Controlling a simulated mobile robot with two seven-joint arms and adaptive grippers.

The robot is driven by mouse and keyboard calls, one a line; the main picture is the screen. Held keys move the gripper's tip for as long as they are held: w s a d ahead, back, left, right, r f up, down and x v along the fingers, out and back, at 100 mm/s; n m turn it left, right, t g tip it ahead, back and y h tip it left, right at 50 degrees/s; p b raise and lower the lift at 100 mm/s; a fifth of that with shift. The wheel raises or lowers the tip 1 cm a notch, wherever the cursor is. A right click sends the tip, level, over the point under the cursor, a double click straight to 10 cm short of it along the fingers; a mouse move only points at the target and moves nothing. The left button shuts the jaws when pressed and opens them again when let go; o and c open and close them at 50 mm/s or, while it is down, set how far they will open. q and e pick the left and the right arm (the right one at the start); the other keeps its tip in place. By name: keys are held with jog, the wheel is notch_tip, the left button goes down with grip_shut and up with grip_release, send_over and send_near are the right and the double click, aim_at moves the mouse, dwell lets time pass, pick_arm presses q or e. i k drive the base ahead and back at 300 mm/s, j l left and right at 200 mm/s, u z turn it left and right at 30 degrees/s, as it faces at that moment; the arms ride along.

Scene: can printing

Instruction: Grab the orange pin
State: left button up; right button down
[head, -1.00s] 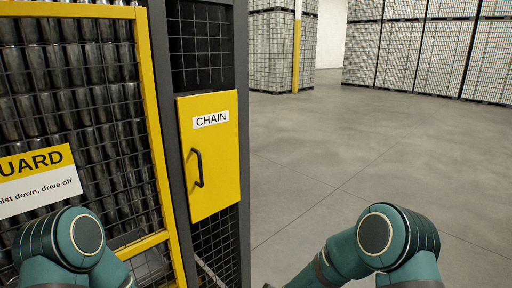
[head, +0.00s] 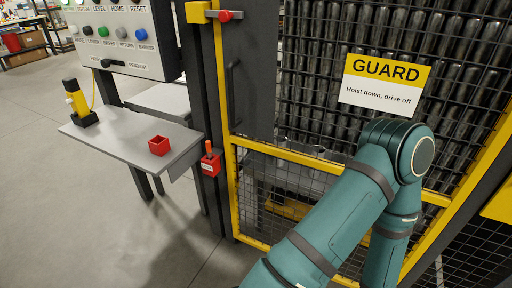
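The orange pin (head: 209,148) is small and stands upright in a red holder (head: 210,166) with a white label. The holder is fixed to the dark post just left of the yellow-framed guard door. Teal links of one of my arms cross the lower right of the head view, in front of the guard. Neither of my grippers is in view, so their state does not show.
A grey shelf (head: 118,142) left of the post carries a red open box (head: 159,145) and a yellow-black handheld device (head: 75,101). A button panel (head: 118,38) is above. The guard door (head: 231,190) has a red-knobbed latch (head: 225,15). Floor at lower left is clear.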

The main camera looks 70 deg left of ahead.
aim_at(208, 142)
jog(key=u, duration=2.7)
jog(key=z, duration=0.3)
jog(key=i+j+z, duration=0.15)
jog(key=z, duration=0.2)
jog(key=i+j+z, duration=0.1)
jog(key=z, duration=0.3)
jog(key=i+j+z, duration=0.1)
jog(key=j+z, duration=0.25)
